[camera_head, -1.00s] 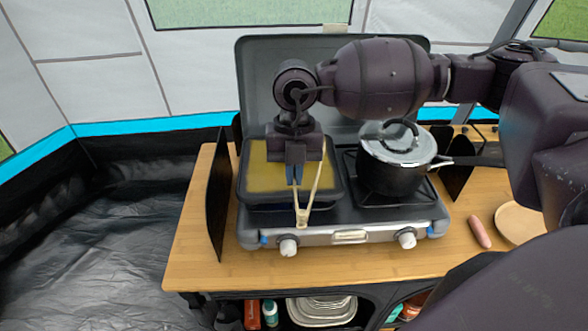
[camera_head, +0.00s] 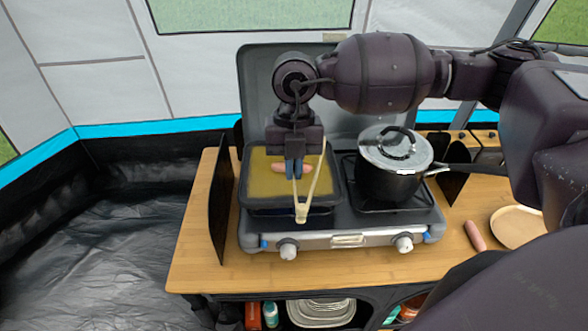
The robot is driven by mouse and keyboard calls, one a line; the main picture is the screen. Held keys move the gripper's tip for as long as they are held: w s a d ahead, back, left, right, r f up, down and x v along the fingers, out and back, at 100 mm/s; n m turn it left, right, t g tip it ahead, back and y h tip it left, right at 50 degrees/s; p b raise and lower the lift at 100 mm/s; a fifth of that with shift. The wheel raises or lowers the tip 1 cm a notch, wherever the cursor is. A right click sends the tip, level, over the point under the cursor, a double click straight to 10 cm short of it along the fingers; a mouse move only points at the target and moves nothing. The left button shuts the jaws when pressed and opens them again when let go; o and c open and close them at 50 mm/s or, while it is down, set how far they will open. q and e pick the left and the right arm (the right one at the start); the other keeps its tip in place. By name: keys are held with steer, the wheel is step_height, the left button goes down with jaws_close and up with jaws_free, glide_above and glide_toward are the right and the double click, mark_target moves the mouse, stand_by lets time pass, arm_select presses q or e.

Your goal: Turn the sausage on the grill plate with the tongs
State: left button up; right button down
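The sausage (camera_head: 278,168) lies crosswise on the yellowish grill plate (camera_head: 262,187) at the left of the stove. Its middle is hidden behind the fingers of my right gripper (camera_head: 294,169). The pale V-shaped tongs (camera_head: 302,213) have their bend toward me over the stove's front edge, and their arms spread away over the plate. My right gripper is shut on the tongs, seemingly on their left arm, above the plate. The far tips of the tongs are partly hidden, so I cannot tell if they touch the sausage. My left gripper is not in view.
A lidded pot (camera_head: 392,178) stands on the right burner, its handle pointing right. A second sausage (camera_head: 474,236) lies on the wooden table (camera_head: 340,270) beside a round wooden plate (camera_head: 517,227). Upright black panels (camera_head: 221,198) flank the stove (camera_head: 372,228); its raised lid is behind.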

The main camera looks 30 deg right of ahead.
steer(key=shift+r+p, duration=0.95)
steer(key=shift+r, duration=0.95)
